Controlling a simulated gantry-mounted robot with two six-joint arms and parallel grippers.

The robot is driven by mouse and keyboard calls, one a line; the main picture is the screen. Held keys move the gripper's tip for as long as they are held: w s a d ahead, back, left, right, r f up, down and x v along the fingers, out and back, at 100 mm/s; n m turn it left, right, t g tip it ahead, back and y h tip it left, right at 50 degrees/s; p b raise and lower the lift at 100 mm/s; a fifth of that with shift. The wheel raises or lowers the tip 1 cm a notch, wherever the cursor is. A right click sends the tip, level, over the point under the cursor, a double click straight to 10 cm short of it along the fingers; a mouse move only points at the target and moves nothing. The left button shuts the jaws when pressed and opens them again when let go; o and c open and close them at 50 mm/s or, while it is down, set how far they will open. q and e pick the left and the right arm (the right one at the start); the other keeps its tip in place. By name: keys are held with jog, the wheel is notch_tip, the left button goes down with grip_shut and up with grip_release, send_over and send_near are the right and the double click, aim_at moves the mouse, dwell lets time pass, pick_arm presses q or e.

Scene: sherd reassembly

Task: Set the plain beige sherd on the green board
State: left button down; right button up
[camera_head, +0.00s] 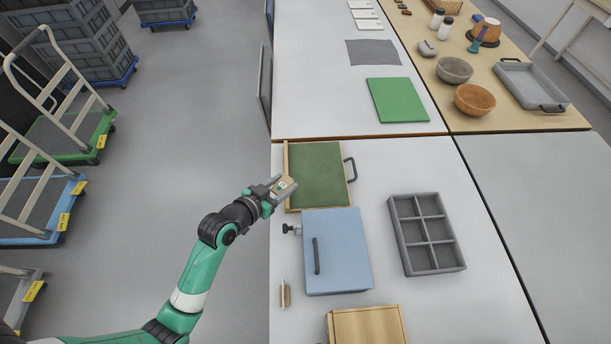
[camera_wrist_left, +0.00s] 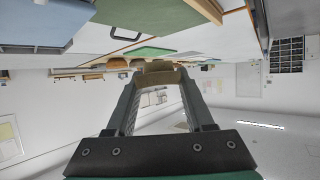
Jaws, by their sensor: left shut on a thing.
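My left gripper (camera_head: 284,187) is shut on a small beige sherd (camera_head: 286,184), held by the left edge of a wood-framed dark green panel (camera_head: 318,168) with a black handle. The sherd also shows between the fingertips in the left wrist view (camera_wrist_left: 159,66). Its underside and any contact with the frame cannot be made out. A plain bright green board (camera_head: 398,100) lies flat and empty on the far white table; it appears beyond the sherd in the left wrist view (camera_wrist_left: 150,52). My right gripper is not in view.
A blue box (camera_head: 340,262) with a dark handle stands nearer me, beside a grey compartment tray (camera_head: 427,234). A wooden box (camera_head: 368,325) is at the front. A grey cloth (camera_head: 373,53) lies behind the bright green board. Bowls (camera_head: 474,99) stand on the wooden table at right.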

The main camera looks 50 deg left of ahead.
pick_arm(q)
jog(key=w+a+f+b, duration=0.1)
jog(key=w+f, duration=0.1)
jog(key=w, duration=0.1)
jog(key=w+a+f+b, duration=0.1)
jog(key=w+f+b, duration=0.1)
jog(key=w+f, duration=0.1)
jog(key=w+a+f+b, duration=0.1)
jog(key=w+f+b, duration=0.1)
jog(key=w, duration=0.1)
jog(key=shift+a+f, duration=0.3)
jog(key=shift+a, duration=0.05)
jog(key=shift+w+a+f+b, duration=0.15)
jog(key=shift+w+f+b, duration=0.05)
jog(key=shift+w+b, duration=0.15)
jog(key=shift+w+f+b, duration=0.15)
jog(key=shift+f+b, duration=0.5)
jog(key=shift+f, duration=0.35)
jog(key=shift+w+f+b, duration=0.1)
jog(key=shift+f+b, duration=0.55)
jog(key=shift+f, duration=0.35)
jog(key=shift+c, duration=1.4)
grip_release()
